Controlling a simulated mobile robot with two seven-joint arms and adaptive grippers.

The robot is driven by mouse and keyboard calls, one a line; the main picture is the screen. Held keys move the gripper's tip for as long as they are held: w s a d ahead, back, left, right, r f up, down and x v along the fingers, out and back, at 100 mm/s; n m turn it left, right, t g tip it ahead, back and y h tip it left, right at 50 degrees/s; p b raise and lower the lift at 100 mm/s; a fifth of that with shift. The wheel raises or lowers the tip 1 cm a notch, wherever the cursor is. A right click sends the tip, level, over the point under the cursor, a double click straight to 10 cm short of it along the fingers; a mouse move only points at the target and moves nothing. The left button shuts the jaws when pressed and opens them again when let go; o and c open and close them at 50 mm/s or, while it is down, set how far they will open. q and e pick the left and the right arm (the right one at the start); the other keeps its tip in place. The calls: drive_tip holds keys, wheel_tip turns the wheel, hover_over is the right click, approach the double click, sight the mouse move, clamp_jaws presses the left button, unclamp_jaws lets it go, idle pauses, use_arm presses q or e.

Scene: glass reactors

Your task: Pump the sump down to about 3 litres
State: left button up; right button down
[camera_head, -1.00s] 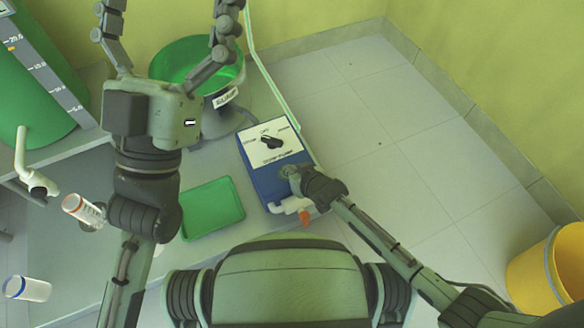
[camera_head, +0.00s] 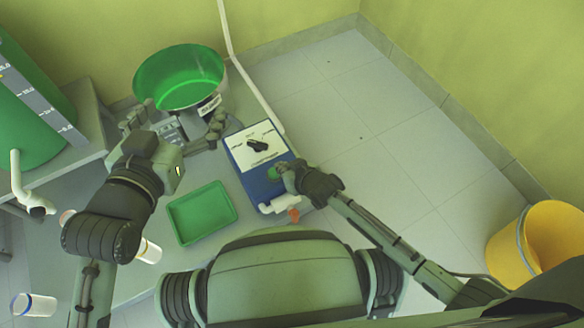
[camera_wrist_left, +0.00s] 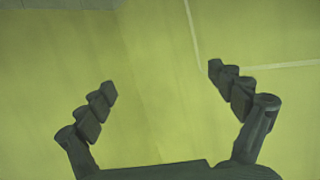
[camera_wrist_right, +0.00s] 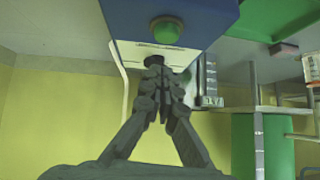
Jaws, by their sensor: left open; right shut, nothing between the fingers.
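The sump (camera_head: 181,82) is a round open vessel, green inside, at the upper left in the head view; its level cannot be read. The blue pump box (camera_head: 262,186) has a white panel (camera_head: 243,151) with a black knob (camera_head: 257,146) and a green button (camera_head: 275,172). The button also shows in the right wrist view (camera_wrist_right: 166,31). My right gripper (camera_head: 286,168) is shut and empty at the box's front right, close to the button; contact is unclear. My left gripper (camera_head: 183,112) is open and empty, in front of the sump; its wrist view (camera_wrist_left: 162,76) shows only wall between the fingers.
A green tray (camera_head: 202,212) lies left of the pump box. A large green tank (camera_head: 28,125) with a scale stands at the far left. White containers (camera_head: 33,306) lie lower left. A yellow bucket (camera_head: 548,244) stands at right. A white pipe (camera_head: 240,68) runs behind the box.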

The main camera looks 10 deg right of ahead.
use_arm(q)
drive_tip(key=s+a+f+g+y+p, duration=0.1)
drive_tip(key=s+a+f+g+y, duration=0.1)
drive_tip(key=s+a+f+g, duration=0.3)
drive_tip(key=shift+a+f+n+y+p, duration=0.4)
drive_tip(key=shift+a+f, duration=0.65)
drive_tip(key=shift+f, duration=0.45)
use_arm(e)
drive_tip(key=v, duration=0.6)
drive_tip(key=shift+s+r, duration=0.2)
drive_tip(key=shift+r, duration=0.1)
use_arm(q)
drive_tip(key=shift+w, duration=0.1)
use_arm(e)
drive_tip(key=shift+d, duration=0.1)
